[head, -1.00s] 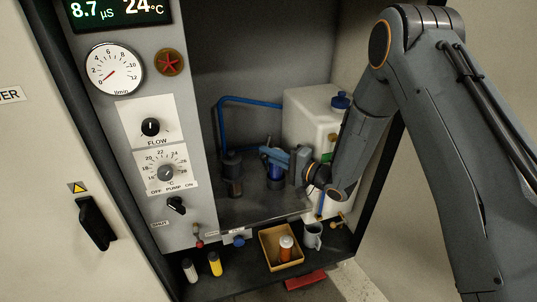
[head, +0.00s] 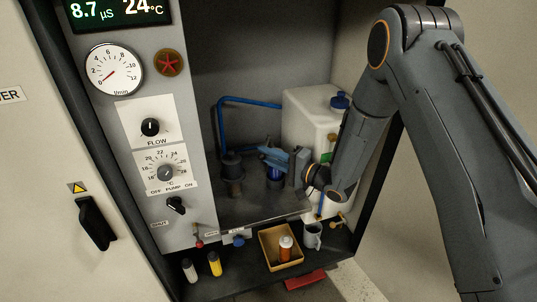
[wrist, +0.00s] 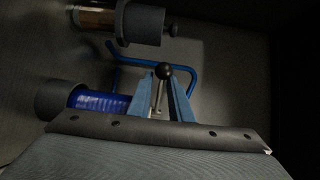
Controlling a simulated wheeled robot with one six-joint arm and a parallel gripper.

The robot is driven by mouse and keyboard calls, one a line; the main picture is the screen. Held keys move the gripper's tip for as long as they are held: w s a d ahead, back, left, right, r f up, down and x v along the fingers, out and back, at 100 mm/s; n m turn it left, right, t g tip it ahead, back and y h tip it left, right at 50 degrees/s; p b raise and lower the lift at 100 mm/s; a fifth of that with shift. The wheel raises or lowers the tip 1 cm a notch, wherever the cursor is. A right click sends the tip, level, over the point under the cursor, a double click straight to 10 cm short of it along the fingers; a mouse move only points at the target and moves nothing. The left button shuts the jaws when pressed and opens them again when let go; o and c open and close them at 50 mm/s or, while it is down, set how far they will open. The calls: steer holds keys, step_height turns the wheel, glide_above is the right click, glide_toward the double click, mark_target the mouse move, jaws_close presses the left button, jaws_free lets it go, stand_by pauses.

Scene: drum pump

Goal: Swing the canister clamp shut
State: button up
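My gripper (head: 266,153) is inside the cabinet recess, above the blue canister (head: 275,173). In the wrist view its two blue fingers (wrist: 164,80) stand apart, with a thin lever and its black ball knob (wrist: 164,71) between them. A gap shows beside the lever, so I see no firm grip on it. The ribbed blue canister (wrist: 98,101) with its dark cap (wrist: 61,99) lies left of the fingers in the wrist view. The rest of the clamp is hidden behind the gripper body and too small to make out in the head view.
A dark cylindrical unit (head: 232,175) stands left of the canister; in the wrist view a unit with an amber part (wrist: 95,17) shows at the top. A blue pipe (head: 250,100) runs behind. A white tank (head: 305,120) stands right. A yellow tray (head: 268,254) and a mug (head: 312,236) are below.

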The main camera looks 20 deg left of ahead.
steer(key=o, duration=0.3)
steer(key=shift+s+a, duration=0.1)
steer(key=shift+s, duration=0.1)
steer(key=shift+w, duration=0.15)
steer(key=v, duration=0.8)
steer(key=shift+w, duration=0.1)
